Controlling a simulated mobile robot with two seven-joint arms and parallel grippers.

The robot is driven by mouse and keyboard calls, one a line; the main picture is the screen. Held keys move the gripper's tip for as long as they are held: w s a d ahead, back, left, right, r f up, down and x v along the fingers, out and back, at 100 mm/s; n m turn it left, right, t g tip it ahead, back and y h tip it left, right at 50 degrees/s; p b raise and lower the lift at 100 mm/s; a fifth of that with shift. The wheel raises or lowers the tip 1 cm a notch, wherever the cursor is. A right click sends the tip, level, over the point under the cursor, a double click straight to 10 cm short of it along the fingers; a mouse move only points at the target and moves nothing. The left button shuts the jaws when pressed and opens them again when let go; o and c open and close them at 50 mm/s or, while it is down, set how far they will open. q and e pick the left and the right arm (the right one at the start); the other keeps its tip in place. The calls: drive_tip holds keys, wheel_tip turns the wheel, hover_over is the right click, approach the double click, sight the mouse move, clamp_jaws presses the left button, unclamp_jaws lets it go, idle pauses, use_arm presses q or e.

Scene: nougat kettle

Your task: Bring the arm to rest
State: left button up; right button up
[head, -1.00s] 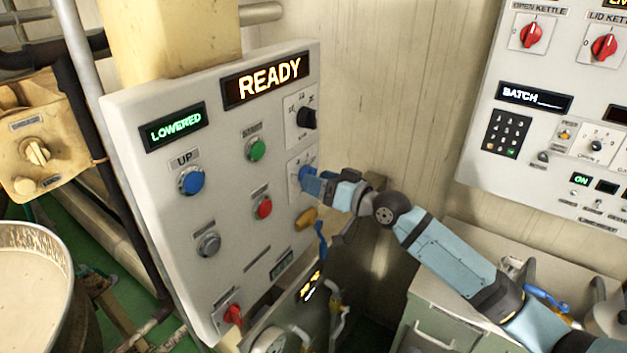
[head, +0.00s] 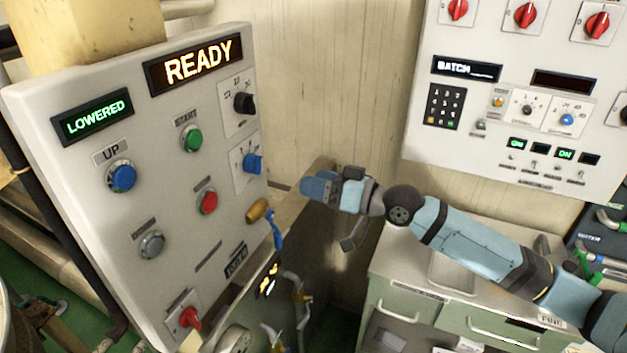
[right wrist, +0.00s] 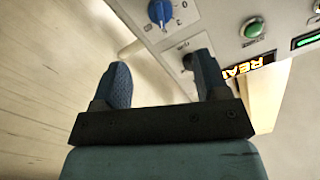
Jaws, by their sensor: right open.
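My right gripper (head: 318,188) hangs in the air to the right of the left control panel (head: 75,190), apart from its blue knob (head: 253,164). In the right wrist view its two blue fingers (right wrist: 160,85) stand apart with nothing between them. The blue knob also shows at the top of that view (right wrist: 160,12), beyond the fingers. My right arm (head: 470,240) reaches in from the right of the head view. My left gripper does not show.
The panel carries a READY display (head: 195,64), a black knob (head: 244,103), a green button (head: 192,138) and a red switch (head: 188,318). A second panel (head: 400,140) hangs on the back wall at right. A green cabinet (head: 385,300) stands below my arm.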

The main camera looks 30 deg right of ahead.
drive_tip(key=s+a+f+h+p, duration=0.1)
drive_tip(key=s+a+f, duration=0.15)
drive_tip(key=f, duration=0.45)
drive_tip(key=s+a+f+h, duration=0.1)
drive_tip(key=s+f+h, duration=0.1)
drive_tip(key=s+f, duration=0.3)
drive_tip(key=s+a+f+h+p, duration=0.1)
drive_tip(key=s+f, duration=0.1)
drive_tip(key=f, duration=0.6)
drive_tip(key=s+a+f+g+h+p, duration=0.1)
drive_tip(key=s+a+f+g+h, duration=0.2)
drive_tip(key=s+f, duration=0.9)
drive_tip(key=s, duration=0.2)
drive_tip(key=shift+s+a+f+h, duration=0.2)
drive_tip(key=shift+s+f+h, duration=0.05)
drive_tip(key=shift+s+h, duration=0.15)
